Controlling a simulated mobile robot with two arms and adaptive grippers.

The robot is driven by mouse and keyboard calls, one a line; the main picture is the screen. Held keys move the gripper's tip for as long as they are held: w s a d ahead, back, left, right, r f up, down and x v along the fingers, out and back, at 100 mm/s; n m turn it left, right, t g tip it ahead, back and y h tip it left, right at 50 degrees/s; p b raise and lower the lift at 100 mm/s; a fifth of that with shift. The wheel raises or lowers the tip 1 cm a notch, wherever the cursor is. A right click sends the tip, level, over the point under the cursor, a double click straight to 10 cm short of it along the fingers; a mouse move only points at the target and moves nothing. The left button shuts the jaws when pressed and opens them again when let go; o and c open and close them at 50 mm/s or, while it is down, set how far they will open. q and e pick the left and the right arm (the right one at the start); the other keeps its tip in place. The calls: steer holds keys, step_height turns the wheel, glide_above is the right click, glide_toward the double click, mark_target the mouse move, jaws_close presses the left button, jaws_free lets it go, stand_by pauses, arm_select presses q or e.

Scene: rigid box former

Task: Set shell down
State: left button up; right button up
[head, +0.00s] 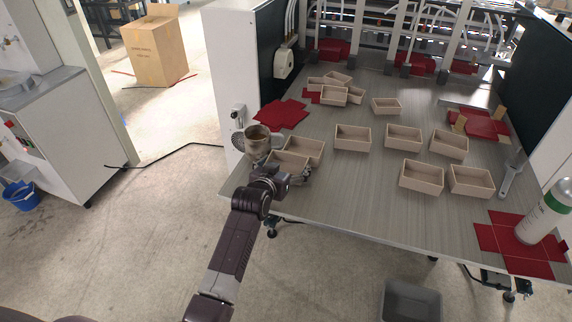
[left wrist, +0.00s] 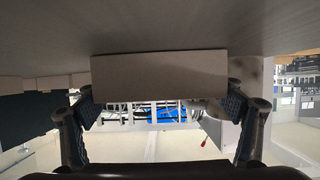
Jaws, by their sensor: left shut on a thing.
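My left gripper (head: 288,177) is at the near left corner of the table. It is shut on a beige open-topped box shell (head: 288,160), held by its opposite sides. The same shell shows in the left wrist view (left wrist: 160,76) as a plain panel between the two fingers. It looks level and is at or just above the table top; I cannot tell if it touches. Another beige shell (head: 305,148) stands close behind it, partly hidden. My right gripper is in neither view.
Several more shells, such as this one (head: 353,137), stand across the table (head: 325,190). Red blanks (head: 282,113) lie at the left and right. A white-and-green bottle (head: 540,217) stands front right. The front middle is clear.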

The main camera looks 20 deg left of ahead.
arm_select(q)
steer(key=o, duration=1)
steer(key=shift+f, duration=0.1)
steer(key=shift+o, duration=0.2)
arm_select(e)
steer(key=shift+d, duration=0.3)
arm_select(q)
steer(key=v, duration=0.6)
steer(key=b+v, duration=0.1)
steer(key=v, duration=0.5)
steer(key=shift+r, duration=0.25)
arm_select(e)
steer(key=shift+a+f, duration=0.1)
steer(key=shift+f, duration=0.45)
arm_select(q)
steer(key=shift+f, duration=0.1)
